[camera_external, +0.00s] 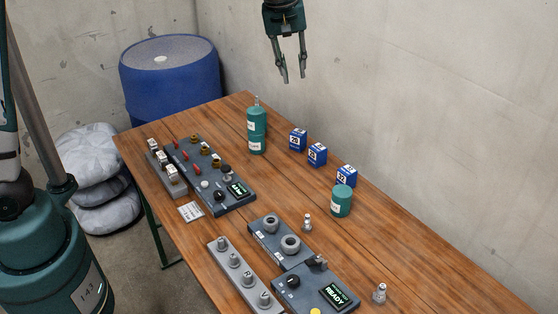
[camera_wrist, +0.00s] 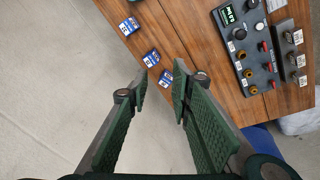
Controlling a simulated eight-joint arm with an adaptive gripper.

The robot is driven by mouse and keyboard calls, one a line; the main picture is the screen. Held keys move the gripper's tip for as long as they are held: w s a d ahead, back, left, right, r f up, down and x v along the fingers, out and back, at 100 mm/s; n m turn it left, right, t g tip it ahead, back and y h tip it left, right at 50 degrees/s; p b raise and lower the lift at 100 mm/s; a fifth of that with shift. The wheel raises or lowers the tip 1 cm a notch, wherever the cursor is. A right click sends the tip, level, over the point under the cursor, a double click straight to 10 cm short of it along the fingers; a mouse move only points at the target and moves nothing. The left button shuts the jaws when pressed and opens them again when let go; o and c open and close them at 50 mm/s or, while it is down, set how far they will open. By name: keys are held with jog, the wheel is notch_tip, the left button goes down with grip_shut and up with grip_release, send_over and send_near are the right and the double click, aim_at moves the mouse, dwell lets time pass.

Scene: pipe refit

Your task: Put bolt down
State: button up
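My gripper (camera_external: 293,79) hangs high above the far part of the table, near the wall. Its two fingers are apart with nothing visible between them; the wrist view also shows the gap between the green pads (camera_wrist: 158,92) empty. Small silver bolt-like pieces stand upright on the table: one near the middle (camera_external: 307,222) and one at the right front (camera_external: 380,294). I cannot tell which of these is the task's bolt.
The wooden table (camera_external: 400,250) holds blue boxes (camera_external: 317,154), a short green canister (camera_external: 341,201), a dark control panel (camera_external: 216,178), a READY panel (camera_external: 315,290) and a grey peg rack (camera_external: 243,275). A blue barrel (camera_external: 170,80) stands behind. The wall bounds the right.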

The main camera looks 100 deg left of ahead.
jog(key=s+d+r+m+t, duration=0.1)
jog(key=d+r+m, duration=0.15)
jog(key=d, duration=0.85)
jog(key=d+r+m+t, duration=0.15)
jog(key=d+m, duration=0.25)
jog(key=d, duration=0.7)
jog(key=s+d+r+m, duration=0.1)
jog(key=d+r+m, duration=0.15)
jog(key=d, duration=0.85)
jog(key=s+d+f+m+t, duration=0.1)
jog(key=s+d+f+m, duration=0.1)
jog(key=s+d, duration=0.3)
jog(key=s+d+f+m+t+h, duration=0.1)
jog(key=s+d+m, duration=0.3)
jog(key=d, duration=0.7)
jog(key=s+d+f+m+t, duration=0.1)
jog(key=s+d+f+m, duration=0.2)
jog(key=s+d+m, duration=0.2)
jog(key=d, duration=0.3)
jog(key=shift+s+f+h, duration=0.25)
jog(key=shift+s+h, duration=0.05)
jog(key=shift+s, duration=0.05)
jog(key=shift+d+f, duration=0.1)
notch_tip(320, 180, down, 7)
jog(key=b, duration=0.7)
